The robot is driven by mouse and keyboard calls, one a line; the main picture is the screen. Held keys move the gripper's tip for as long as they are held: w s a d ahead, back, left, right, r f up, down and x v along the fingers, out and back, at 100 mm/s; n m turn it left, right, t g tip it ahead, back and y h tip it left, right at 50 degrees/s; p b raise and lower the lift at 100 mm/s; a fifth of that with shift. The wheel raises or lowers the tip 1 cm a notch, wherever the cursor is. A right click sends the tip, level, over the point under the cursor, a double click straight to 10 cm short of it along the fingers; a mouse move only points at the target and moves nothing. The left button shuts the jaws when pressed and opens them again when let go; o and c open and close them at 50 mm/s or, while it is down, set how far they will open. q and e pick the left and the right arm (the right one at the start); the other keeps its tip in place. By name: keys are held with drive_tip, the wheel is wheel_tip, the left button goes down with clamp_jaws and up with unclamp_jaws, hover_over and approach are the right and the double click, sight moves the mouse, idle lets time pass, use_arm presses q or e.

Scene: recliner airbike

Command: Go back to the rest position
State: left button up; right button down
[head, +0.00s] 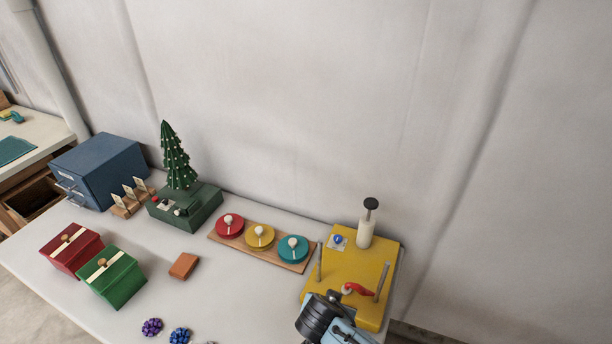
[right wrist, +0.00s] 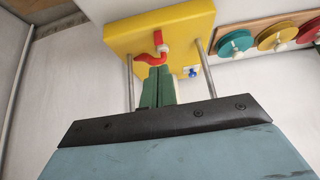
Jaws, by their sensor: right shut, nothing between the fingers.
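My right gripper (right wrist: 157,75) is shut and empty. In the right wrist view its green fingers point at the yellow stand (right wrist: 120,35), with their tips close to the red curved piece (right wrist: 156,46); I cannot tell whether they touch. In the head view my right arm covers the front of the yellow stand (head: 365,265), and the fingers are hidden. The red piece with a white end (head: 358,289) lies on the stand between two upright metal rods. My left gripper is not in view.
A white bottle with a black top (head: 365,233) stands at the stand's back. To its left are a board with three coloured discs (head: 260,237), a green base with a small tree (head: 185,206), a blue cabinet (head: 100,170), red and green boxes (head: 112,275) and a brown block (head: 183,266).

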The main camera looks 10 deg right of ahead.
drive_tip(key=s+d+r+n+g+y, duration=0.1)
drive_tip(key=s+d+r+n, duration=0.25)
drive_tip(key=s, duration=0.35)
drive_tip(key=s+d+r+n+y, duration=0.2)
drive_tip(key=s+d+r, duration=0.1)
drive_tip(key=s+r, duration=0.3)
drive_tip(key=s+d+r+n+g+y, duration=0.1)
drive_tip(key=s+d+r+n, duration=0.2)
drive_tip(key=s, duration=0.5)
wheel_tip(320, 180, down, 33)
drive_tip(key=s+g+b, duration=0.2)
drive_tip(key=b, duration=0.7)
drive_tip(key=s+d+f+b, duration=0.1)
drive_tip(key=s+f+b, duration=0.3)
drive_tip(key=s+f, duration=0.4)
drive_tip(key=s+d+f+b, duration=0.2)
drive_tip(key=s+f+b, duration=0.3)
drive_tip(key=f, duration=1.1)
drive_tip(key=s, duration=0.3)
drive_tip(key=shift+s+g, duration=0.35)
drive_tip(key=shift+g, duration=0.05)
drive_tip(key=shift+d, duration=0.1)
